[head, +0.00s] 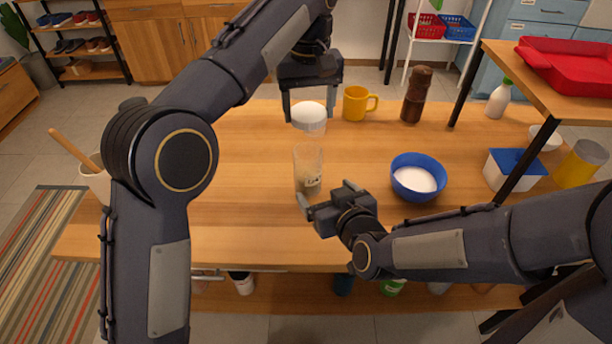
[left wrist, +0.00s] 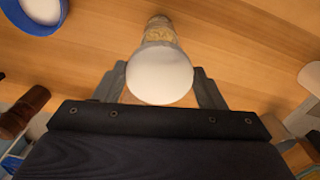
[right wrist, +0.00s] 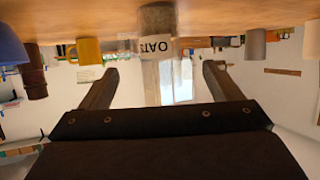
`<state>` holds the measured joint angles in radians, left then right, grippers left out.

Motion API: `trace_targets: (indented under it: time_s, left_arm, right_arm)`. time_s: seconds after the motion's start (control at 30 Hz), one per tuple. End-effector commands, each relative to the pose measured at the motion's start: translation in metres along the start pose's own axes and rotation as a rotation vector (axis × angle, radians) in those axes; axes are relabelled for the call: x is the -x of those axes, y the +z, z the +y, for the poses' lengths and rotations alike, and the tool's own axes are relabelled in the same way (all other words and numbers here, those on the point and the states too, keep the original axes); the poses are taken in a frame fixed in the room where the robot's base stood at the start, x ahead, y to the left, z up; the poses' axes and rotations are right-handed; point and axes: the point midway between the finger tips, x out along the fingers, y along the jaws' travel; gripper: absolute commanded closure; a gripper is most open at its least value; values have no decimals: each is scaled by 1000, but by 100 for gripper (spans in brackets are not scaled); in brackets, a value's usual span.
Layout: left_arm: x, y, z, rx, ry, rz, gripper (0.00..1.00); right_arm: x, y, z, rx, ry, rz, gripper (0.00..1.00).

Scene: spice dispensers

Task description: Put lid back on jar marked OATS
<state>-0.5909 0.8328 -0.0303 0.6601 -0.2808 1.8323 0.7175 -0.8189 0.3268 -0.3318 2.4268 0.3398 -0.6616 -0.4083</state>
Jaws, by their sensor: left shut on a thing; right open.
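The clear jar (head: 308,168) stands upright on the table with pale contents in its lower part. Its OATS label shows upside down in the right wrist view (right wrist: 157,48). My left gripper (head: 310,108) is shut on the white round lid (head: 309,113) and holds it above the jar, apart from it. In the left wrist view the lid (left wrist: 160,76) sits between the fingers and partly covers the jar (left wrist: 158,38). My right gripper (head: 325,204) is open, low in front of the jar. In the right wrist view the jar appears between its spread fingers, not gripped.
A blue bowl of white contents (head: 416,178) stands right of the jar. A yellow mug (head: 357,103) and a brown grinder (head: 416,95) stand behind. A blue-lidded container (head: 510,170) is at the right, near the raised shelf (head: 560,95).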

Motion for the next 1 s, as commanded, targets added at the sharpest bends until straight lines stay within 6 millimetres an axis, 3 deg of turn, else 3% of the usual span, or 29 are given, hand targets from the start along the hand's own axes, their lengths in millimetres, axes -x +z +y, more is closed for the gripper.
trace_targets:
  time_s: [0.17, 0.6, 0.8, 1.0]
  left_arm:
    - [0, 0, 0, 0, 0, 0, 61]
    - [0, 0, 0, -1, 0, 0, 61]
    - [0, 0, 0, -1, 0, 0, 61]
    - [0, 0, 0, -1, 0, 0, 61]
  right_arm:
    - [-17, 0, 0, 2, 1, -3, 15]
    - [-96, 1, 0, 0, 0, -2, 15]
    - [-115, 0, 0, -1, -1, -1, 15]
    - [-119, 1, 0, -1, -1, -2, 15]
